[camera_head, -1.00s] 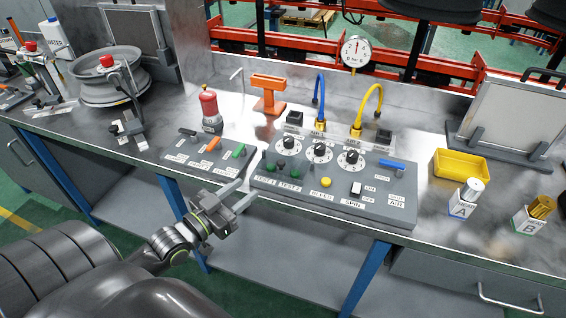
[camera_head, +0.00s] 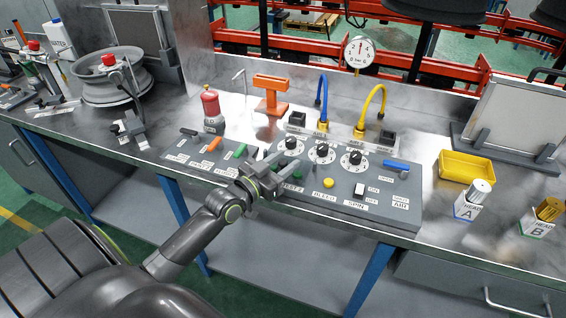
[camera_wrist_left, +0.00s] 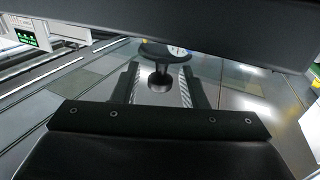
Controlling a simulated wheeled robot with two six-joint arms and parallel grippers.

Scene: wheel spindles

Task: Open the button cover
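The grey control panel (camera_head: 340,212) lies on the bench with three black dials, a yellow button (camera_head: 328,183) and a white switch (camera_head: 359,189). I cannot clearly make out a separate button cover. My left gripper (camera_head: 281,163) is over the panel's left part, near the left dial (camera_head: 291,144). It hides the green buttons there in part. In the left wrist view its two fingers (camera_wrist_left: 160,90) are apart, with a dark round-topped knob (camera_wrist_left: 158,82) between or just beyond them. I cannot tell whether they touch it. My right gripper is not in view.
A smaller panel (camera_head: 190,160) with coloured levers is to the left. A red bottle-like part (camera_head: 211,108), an orange stand (camera_head: 271,101) and blue and yellow hoses (camera_head: 383,101) stand behind. A yellow tray (camera_head: 466,167) and two labelled holders are to the right.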

